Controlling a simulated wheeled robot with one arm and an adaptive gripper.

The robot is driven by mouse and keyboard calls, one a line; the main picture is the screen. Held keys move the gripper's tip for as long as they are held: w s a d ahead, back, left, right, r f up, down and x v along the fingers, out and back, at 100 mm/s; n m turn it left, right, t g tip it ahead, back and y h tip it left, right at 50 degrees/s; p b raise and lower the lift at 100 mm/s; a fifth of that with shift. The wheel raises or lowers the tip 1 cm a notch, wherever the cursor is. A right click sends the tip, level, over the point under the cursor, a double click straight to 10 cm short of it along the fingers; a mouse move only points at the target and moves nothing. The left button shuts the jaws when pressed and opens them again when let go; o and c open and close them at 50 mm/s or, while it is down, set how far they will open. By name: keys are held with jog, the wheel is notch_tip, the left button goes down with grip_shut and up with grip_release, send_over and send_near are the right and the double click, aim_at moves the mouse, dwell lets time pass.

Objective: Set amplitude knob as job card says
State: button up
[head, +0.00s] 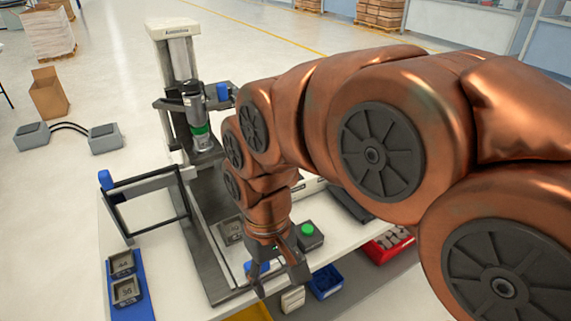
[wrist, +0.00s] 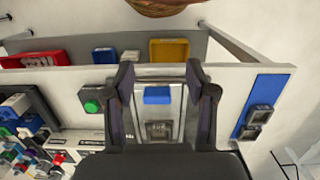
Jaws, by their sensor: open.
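My gripper (head: 277,278) is open and empty above the front of the bench. In the wrist view its two fingers (wrist: 160,84) stand apart over a metal fixture (wrist: 181,105) with a blue block (wrist: 157,95) and a square grey part (wrist: 159,130). A cluster of small coloured knob-like pieces (wrist: 20,130) shows at the left of the wrist view, apart from my gripper. I cannot tell whether the amplitude knob is among them. No readable job card shows. My arm hides part of the bench in the head view.
A press column (head: 178,60) with a green-banded head (head: 200,132) stands behind the fixture. A green button (head: 307,229) is beside my gripper. A blue strip (head: 140,306) with square parts lies left. Red (head: 388,243) and blue (head: 326,281) bins sit along the front.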

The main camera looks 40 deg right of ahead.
jog(key=w+d+r+m+t+b, duration=0.1)
jog(key=w+d+r+m, duration=0.15)
jog(key=w, duration=0.75)
jog(key=w+d+r+m+b, duration=0.15)
jog(key=w+d, duration=0.25)
jog(key=w, duration=0.5)
jog(key=w+d+f+m, duration=0.1)
jog(key=w+d+m, duration=0.1)
jog(key=w+d, duration=0.2)
jog(key=w+d+f+m, duration=0.1)
jog(key=w+d+m, duration=0.1)
jog(key=w+d, duration=0.2)
jog(key=w+d+f+m+b, duration=0.1)
jog(key=w+d+m, duration=0.2)
jog(key=w+d, duration=0.2)
jog(key=shift+d+t, duration=0.3)
jog(key=shift+d, duration=1.45)
jog(key=shift+w+d+f, duration=0.1)
jog(key=shift+d+f, duration=0.1)
jog(key=shift+d, duration=0.15)
jog(key=shift+f+p, duration=0.85)
jog(key=shift+f, duration=2.95)
grip_shut()
